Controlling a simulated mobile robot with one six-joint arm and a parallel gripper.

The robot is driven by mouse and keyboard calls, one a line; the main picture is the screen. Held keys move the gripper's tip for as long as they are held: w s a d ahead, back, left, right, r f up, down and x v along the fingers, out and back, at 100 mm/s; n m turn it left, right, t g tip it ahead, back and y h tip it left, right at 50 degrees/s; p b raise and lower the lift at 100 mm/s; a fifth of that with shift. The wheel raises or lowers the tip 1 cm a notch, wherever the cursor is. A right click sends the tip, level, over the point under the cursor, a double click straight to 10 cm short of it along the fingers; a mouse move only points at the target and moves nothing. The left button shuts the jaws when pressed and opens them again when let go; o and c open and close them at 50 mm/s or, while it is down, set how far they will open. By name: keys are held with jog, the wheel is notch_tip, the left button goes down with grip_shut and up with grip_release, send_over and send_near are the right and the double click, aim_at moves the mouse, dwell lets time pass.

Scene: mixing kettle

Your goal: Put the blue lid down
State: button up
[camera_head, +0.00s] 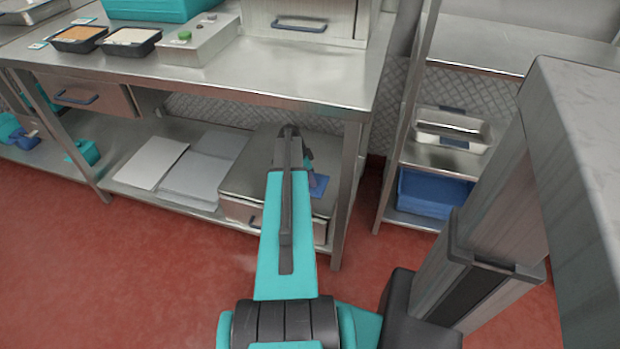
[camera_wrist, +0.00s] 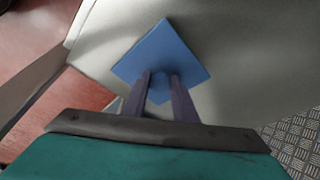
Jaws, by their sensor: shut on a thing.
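The blue lid (camera_wrist: 162,50) is a flat square plate. In the wrist view it sits at the tips of my gripper (camera_wrist: 158,82), whose two fingers are shut on its near part. The lid is over or on a pale metal surface; I cannot tell whether it touches it. In the head view a small part of the blue lid (camera_head: 318,185) shows to the right of my arm, over the steel drawer box on the lower shelf. My arm hides the gripper's fingers there.
The steel drawer box (camera_head: 240,185) stands on the table's lower shelf, beside grey sheets (camera_head: 205,170). A table leg (camera_head: 348,190) is close on the right. The tabletop (camera_head: 270,70) is above my arm. A rack (camera_head: 455,157) at the right holds a metal pan and blue crate.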

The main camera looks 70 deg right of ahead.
jog(key=shift+f, duration=0.15)
jog(key=o, duration=1)
jog(key=p+v, duration=0.1)
jog(key=v, duration=1.1)
jog(key=shift+r+p, duration=0.2)
jog(key=shift+p, duration=0.1)
